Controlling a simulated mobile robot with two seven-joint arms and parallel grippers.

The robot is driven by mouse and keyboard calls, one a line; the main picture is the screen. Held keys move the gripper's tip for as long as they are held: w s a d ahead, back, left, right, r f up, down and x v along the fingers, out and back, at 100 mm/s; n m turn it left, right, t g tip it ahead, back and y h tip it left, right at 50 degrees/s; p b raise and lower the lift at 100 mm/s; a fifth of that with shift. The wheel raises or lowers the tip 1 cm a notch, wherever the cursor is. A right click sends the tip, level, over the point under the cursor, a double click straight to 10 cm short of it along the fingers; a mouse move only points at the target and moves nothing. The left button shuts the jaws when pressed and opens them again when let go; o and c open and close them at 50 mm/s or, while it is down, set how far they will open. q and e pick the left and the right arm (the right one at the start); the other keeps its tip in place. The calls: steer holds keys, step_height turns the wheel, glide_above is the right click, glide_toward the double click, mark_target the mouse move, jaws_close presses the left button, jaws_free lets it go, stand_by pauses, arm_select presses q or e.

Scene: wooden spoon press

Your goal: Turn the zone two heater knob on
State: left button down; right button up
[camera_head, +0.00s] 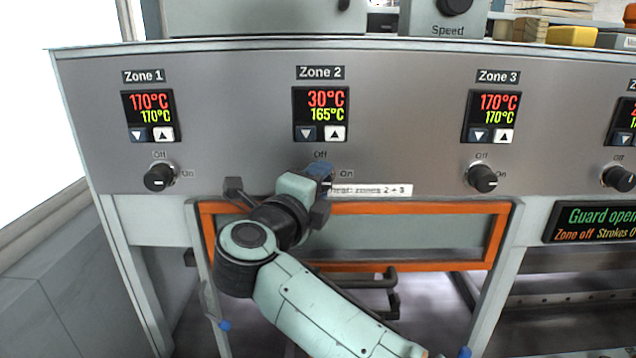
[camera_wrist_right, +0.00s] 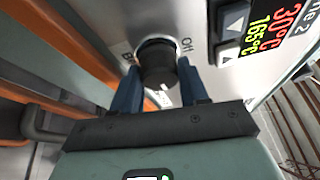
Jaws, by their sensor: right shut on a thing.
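The zone two heater knob (camera_wrist_right: 158,66) is a dark round knob on the metal panel; in the right wrist view it sits between my blue fingers. My right gripper (camera_head: 321,174) is shut on it and mostly hides it in the head view. The gripper also shows in the wrist view (camera_wrist_right: 160,84). The "Off" mark shows above the knob and "On" to its right; its pointer cannot be made out. The Zone 2 display (camera_head: 321,114) reads 30°C in red over 165°C in yellow-green. My left gripper is not in view.
The Zone 1 knob (camera_head: 159,178) and Zone 3 knob (camera_head: 483,178) stand to either side, under displays reading 170°C. A paper label (camera_head: 385,190) is right of my gripper. An orange frame (camera_head: 420,208) lies below. A status screen (camera_head: 592,222) reads "Guard open".

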steer(key=shift+d+r, duration=0.1)
steer(key=shift+r, duration=0.05)
stand_by(0.3)
steer(key=o, duration=1)
steer(key=shift+o, duration=0.2)
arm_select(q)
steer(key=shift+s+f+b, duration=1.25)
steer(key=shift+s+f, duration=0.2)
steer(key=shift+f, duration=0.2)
arm_select(e)
steer(key=v, duration=1.3)
steer(key=shift+s, duration=0.15)
